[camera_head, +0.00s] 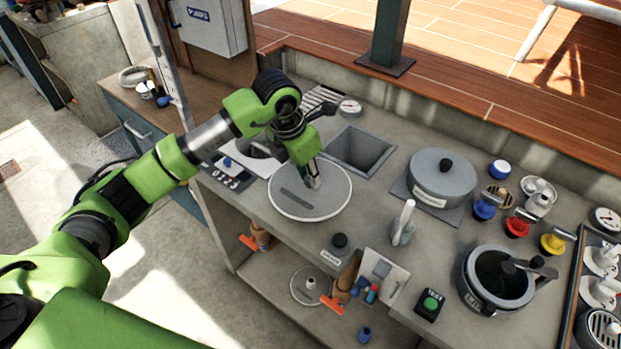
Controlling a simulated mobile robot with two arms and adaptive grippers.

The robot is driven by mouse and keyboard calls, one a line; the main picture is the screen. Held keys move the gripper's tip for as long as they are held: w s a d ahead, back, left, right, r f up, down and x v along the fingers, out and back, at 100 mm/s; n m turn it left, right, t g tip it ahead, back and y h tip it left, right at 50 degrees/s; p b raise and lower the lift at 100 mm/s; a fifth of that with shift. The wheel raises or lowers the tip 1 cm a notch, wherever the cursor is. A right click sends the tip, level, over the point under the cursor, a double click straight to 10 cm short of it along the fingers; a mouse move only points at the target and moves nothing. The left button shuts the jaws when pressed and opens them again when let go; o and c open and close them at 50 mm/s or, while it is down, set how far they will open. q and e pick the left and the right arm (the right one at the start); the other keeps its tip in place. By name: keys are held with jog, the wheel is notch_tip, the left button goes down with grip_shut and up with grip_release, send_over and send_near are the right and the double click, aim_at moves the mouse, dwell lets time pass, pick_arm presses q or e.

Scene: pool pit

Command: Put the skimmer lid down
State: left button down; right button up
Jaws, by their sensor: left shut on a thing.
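The skimmer lid (331,203) is a round, light grey disc with a darker grey bar across its face. It lies level over the front part of the grey counter, near the front edge. My left gripper (313,182) comes down on it from above and is shut on it near its middle. The fingers hide the exact grip. I cannot tell whether the lid touches the counter or hangs just above it. My right gripper is not in view.
A square opening (358,150) lies behind the lid, and a pale-framed opening (258,154) is partly hidden by my arm. Shelves with tools lie below.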

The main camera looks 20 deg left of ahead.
pick_arm(q)
jog(key=shift+w+f, duration=0.25)
jog(key=shift+w, duration=0.05)
jog(key=shift+w+f, duration=0.25)
notch_tip(320, 180, down, 2)
jog(key=shift+f+p, duration=0.1)
jog(key=shift+p, duration=0.9)
jog(key=shift+f, duration=0.7)
jog(key=c, duration=1.8)
grip_release()
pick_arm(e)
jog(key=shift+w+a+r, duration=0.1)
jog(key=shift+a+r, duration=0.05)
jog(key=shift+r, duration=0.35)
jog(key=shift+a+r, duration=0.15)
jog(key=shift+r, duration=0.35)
